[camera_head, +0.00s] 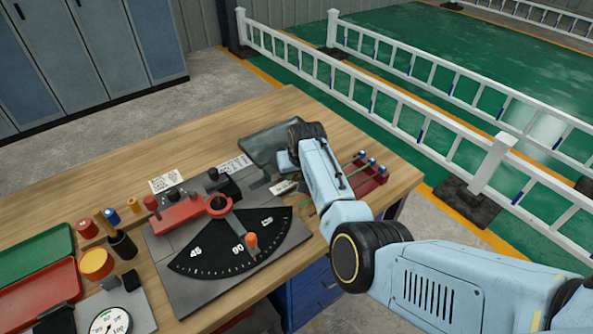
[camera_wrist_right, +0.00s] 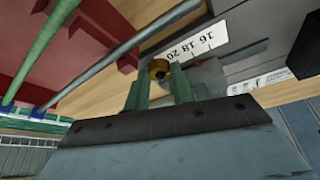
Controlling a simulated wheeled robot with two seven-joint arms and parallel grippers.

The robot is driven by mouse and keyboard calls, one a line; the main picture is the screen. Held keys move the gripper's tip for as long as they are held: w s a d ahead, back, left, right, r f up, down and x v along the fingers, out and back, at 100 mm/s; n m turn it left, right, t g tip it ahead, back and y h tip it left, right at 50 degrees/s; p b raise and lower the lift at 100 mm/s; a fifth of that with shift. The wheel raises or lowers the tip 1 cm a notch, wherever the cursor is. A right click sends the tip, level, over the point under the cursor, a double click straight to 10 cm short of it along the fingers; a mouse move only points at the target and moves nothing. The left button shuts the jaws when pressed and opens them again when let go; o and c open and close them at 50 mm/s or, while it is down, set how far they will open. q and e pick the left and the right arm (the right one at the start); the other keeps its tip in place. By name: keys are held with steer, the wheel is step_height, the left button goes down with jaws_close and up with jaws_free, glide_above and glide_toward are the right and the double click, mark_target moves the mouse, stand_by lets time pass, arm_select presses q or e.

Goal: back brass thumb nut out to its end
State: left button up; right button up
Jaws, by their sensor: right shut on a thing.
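The brass thumb nut (camera_wrist_right: 158,69) is a small golden ring in the right wrist view, at the tips of my right gripper. My right gripper (camera_wrist_right: 160,80) has two green fingers shut on the nut from both sides. A white scale label with 16, 18, 20 (camera_wrist_right: 188,46) lies just beyond the nut. In the head view, my right arm reaches over the bench and its forearm and wrist hide the nut and fingertips. My left gripper is in neither view.
A red rack (camera_head: 373,176) with thin rods stands right of my wrist, and a rod (camera_wrist_right: 130,45) passes close by the fingers. A dark plate with an angle dial (camera_head: 205,258) lies left. Red (camera_head: 30,295) and green (camera_head: 28,255) trays are at far left.

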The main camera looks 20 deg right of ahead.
steer(key=shift+d+r+n+p, duration=0.15)
steer(key=shift+n+p, duration=0.4)
steer(key=shift+n, duration=0.15)
steer(key=shift+d+n+y+p, duration=0.1)
steer(key=shift+n+y+p, duration=0.45)
steer(key=shift+n, duration=0.35)
steer(key=shift+d+n+g+y, duration=0.1)
steer(key=shift+n+g+y, duration=0.25)
steer(key=shift+n, duration=0.55)
steer(key=shift+w+f+n+y, duration=0.1)
steer(key=shift+f+n+y, duration=0.15)
steer(key=shift+n, duration=0.65)
steer(key=n+y+b, duration=0.1)
steer(key=n+b, duration=0.1)
steer(key=shift+w+d+n+g, duration=0.1)
steer(key=shift+n+g, duration=0.25)
steer(key=shift+n, duration=0.05)
steer(key=n+b, duration=0.2)
steer(key=n+g+y+b, duration=0.1)
steer(key=b, duration=0.2)
steer(key=shift+w+d+f+n, duration=0.1)
steer(key=shift+w+n, duration=0.05)
steer(key=shift+n, duration=0.25)
steer(key=shift+n+g+b, duration=0.5)
steer(key=shift+n+b, duration=0.4)
steer(key=shift+b, duration=0.3)
steer(key=shift+r, duration=0.2)
